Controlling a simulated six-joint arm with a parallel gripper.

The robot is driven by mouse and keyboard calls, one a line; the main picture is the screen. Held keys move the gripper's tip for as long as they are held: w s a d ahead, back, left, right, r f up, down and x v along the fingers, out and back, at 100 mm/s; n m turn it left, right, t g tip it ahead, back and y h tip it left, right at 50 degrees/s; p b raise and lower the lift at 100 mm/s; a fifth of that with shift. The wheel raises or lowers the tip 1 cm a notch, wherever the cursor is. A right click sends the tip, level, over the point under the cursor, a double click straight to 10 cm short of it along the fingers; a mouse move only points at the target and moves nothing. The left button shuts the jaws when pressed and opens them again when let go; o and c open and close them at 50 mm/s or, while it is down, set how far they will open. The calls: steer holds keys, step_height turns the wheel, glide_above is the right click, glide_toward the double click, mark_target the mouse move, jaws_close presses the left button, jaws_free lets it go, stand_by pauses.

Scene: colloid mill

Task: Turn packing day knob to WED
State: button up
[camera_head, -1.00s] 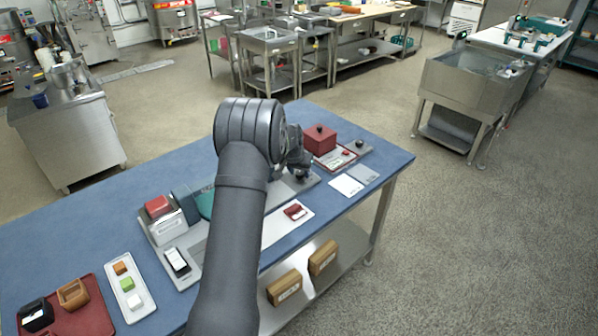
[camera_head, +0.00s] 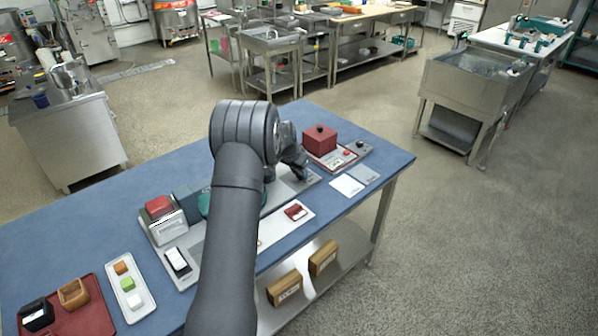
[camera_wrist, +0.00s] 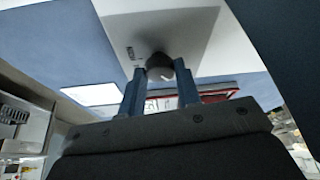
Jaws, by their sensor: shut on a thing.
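The dark round knob (camera_wrist: 160,66) stands on a pale grey panel (camera_wrist: 195,22) in the wrist view. My gripper (camera_wrist: 160,82) has a finger on each side of the knob and is shut on it. A small dark mark shows on the panel beside the knob, but I cannot read any day label. In the head view my gripper (camera_head: 301,173) is low over the grey plate (camera_head: 280,197) in front of the red box, and it hides the knob there.
The red box (camera_head: 320,140) and a second black knob (camera_head: 360,144) stand just behind and right of my gripper. A white tray (camera_head: 128,288) with small blocks and a red tray (camera_head: 92,318) are at the left.

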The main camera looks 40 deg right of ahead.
steer(key=o, duration=1)
steer(key=shift+c, duration=0.2)
steer(key=v, duration=1.7)
steer(key=shift+r, duration=0.2)
